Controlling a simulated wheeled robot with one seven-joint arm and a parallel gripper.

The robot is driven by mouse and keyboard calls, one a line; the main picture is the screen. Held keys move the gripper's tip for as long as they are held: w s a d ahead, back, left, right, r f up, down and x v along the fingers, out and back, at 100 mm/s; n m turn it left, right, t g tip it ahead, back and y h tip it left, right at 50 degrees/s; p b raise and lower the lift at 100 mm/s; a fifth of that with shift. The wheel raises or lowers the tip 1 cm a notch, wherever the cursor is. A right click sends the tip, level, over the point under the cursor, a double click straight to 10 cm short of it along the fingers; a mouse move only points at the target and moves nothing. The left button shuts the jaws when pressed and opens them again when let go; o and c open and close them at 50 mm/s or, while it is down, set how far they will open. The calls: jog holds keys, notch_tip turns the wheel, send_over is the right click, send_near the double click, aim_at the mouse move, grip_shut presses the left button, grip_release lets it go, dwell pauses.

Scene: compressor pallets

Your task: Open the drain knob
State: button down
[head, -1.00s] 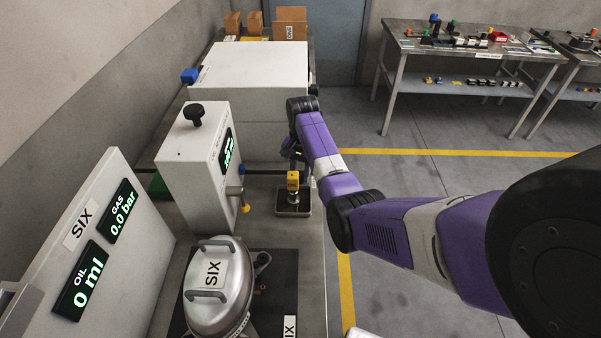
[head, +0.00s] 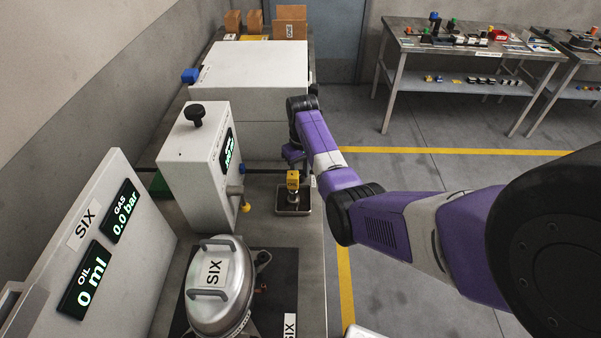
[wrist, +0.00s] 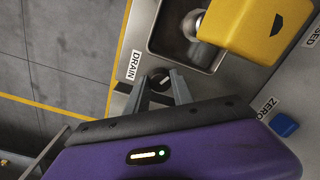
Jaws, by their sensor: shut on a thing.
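The drain knob (wrist: 160,77) is a small dark round knob with a pale mark, beside the DRAIN label (wrist: 135,65) in the wrist view. My gripper (wrist: 162,80) is shut on it, one finger to each side. The fingers partly cover the knob, so its exact turn is hard to read. In the head view my gripper is behind the yellow block, and the knob cannot be made out there.
A yellow block (head: 292,180) stands at a dark tray (head: 308,208) close to my gripper; it also shows in the wrist view (wrist: 245,25). A blue piece (wrist: 284,124) sits by the ZERO label. A SIX-labelled metal pot (head: 222,290) stands nearer.

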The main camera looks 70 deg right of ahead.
jog(key=shift+w+r+n, duration=0.1)
jog(key=shift+n, duration=1.2)
jog(key=c, duration=1.1)
grip_release()
